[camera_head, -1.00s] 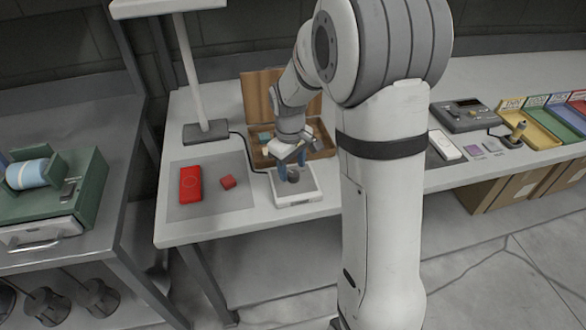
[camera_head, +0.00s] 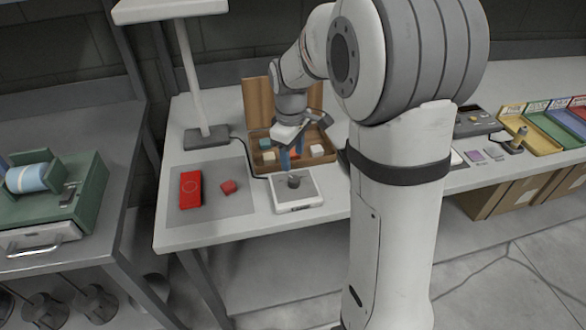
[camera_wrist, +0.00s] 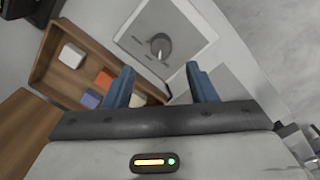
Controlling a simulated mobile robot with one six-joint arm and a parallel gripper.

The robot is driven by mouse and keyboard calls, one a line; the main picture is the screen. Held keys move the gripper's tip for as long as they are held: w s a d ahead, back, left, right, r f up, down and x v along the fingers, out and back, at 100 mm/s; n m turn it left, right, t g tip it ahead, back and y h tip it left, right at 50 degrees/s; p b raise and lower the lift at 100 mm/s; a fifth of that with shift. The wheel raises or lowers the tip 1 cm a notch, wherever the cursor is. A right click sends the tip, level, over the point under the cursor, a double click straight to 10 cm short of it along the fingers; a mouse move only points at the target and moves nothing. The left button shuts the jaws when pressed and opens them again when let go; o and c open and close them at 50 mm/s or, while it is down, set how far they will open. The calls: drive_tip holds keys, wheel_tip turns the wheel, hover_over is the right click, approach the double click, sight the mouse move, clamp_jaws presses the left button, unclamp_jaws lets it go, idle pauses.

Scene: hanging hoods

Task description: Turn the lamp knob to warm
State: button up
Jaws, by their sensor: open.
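The lamp knob (camera_head: 294,181) is a dark round dial on a white control box (camera_head: 298,206) at the table's front. In the wrist view the knob (camera_wrist: 161,46) stands on the box's grey plate (camera_wrist: 160,28), beyond my fingertips. My gripper (camera_head: 291,157) is open and empty, with its blue fingers above and behind the knob, apart from it. The wrist view shows both fingers (camera_wrist: 160,72) spread, with nothing between them. The lamp (camera_head: 193,75) has a white post, a flat white head and a dark base. Any setting marks on the knob are too small to read.
An open wooden box (camera_head: 262,158) with several coloured blocks stands just behind the control box. A red case (camera_head: 190,189) and small red block (camera_head: 229,187) lie on the grey mat (camera_head: 212,207) to the left. A black cable (camera_head: 243,152) runs from lamp base to control box.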

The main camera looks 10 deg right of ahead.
sight(294, 178)
drive_tip(key=n, duration=0.4)
drive_tip(key=shift+w+d+f+g+b, duration=0.1)
drive_tip(key=shift+w+d+g+b, duration=0.05)
drive_tip(key=shift+g+b, duration=0.15)
drive_tip(key=n, duration=0.4)
drive_tip(key=shift+w+n, duration=0.1)
drive_tip(key=shift+n, duration=0.2)
drive_tip(key=f, duration=0.7)
drive_tip(key=shift+s+f, duration=0.25)
drive_tip(key=shift+f, duration=0.1)
